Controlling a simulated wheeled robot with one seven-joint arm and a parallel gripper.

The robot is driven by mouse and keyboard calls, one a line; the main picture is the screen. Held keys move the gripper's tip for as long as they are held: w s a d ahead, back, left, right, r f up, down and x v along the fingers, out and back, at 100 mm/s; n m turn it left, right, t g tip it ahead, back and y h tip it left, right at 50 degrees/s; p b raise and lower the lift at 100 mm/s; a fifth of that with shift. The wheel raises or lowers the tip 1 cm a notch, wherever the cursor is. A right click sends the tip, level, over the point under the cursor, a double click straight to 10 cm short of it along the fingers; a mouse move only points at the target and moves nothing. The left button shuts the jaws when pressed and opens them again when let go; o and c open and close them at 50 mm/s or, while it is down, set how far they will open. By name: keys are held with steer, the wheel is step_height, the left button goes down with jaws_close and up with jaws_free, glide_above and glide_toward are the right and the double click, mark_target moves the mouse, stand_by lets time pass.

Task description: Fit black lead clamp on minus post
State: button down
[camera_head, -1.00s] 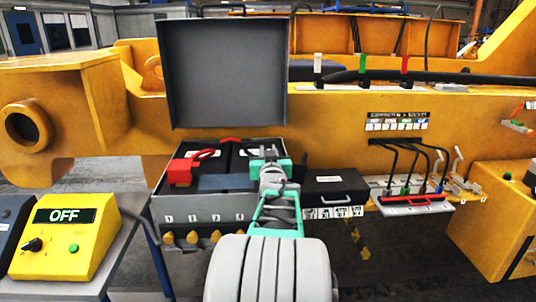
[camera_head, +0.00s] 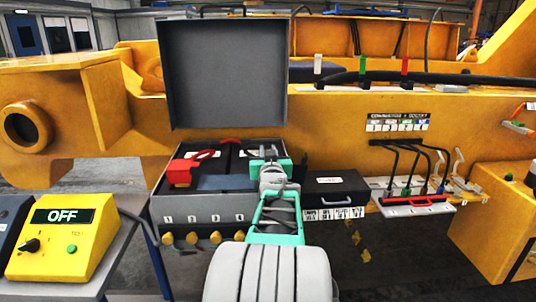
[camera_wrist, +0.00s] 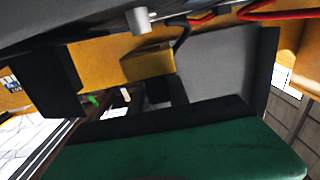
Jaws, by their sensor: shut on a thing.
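My gripper (camera_head: 270,153) is over the right part of the open grey battery box (camera_head: 198,207), with its fingertips among the dark battery tops. It is shut on a small dark thing that I take for the black lead clamp; the fingers and arm mostly hide it. A red clamp (camera_head: 181,172) with a red lead sits at the left of the box. In the wrist view, a short grey cylinder (camera_wrist: 140,21) shows at the top; I cannot tell whether it is the minus post. No minus mark is readable, and whether the clamp touches a post is hidden.
The box's raised lid (camera_head: 221,75) stands behind my gripper. A black case (camera_head: 336,190) is close on the right, with a rack of connectors and cables (camera_head: 415,207) beyond it. A yellow unit reading OFF (camera_head: 55,243) stands at the left.

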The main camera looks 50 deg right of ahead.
steer(key=shift+f+b, duration=1.65)
steer(key=shift+b, duration=0.5)
steer(key=c, duration=1.2)
jaws_free()
steer(key=shift+o, duration=0.2)
steer(key=shift+a, duration=0.1)
steer(key=b+v, duration=0.1)
steer(key=v, duration=0.6)
steer(key=shift+s+a, duration=0.25)
steer(key=shift+s, duration=0.05)
steer(key=shift+d, duration=0.1)
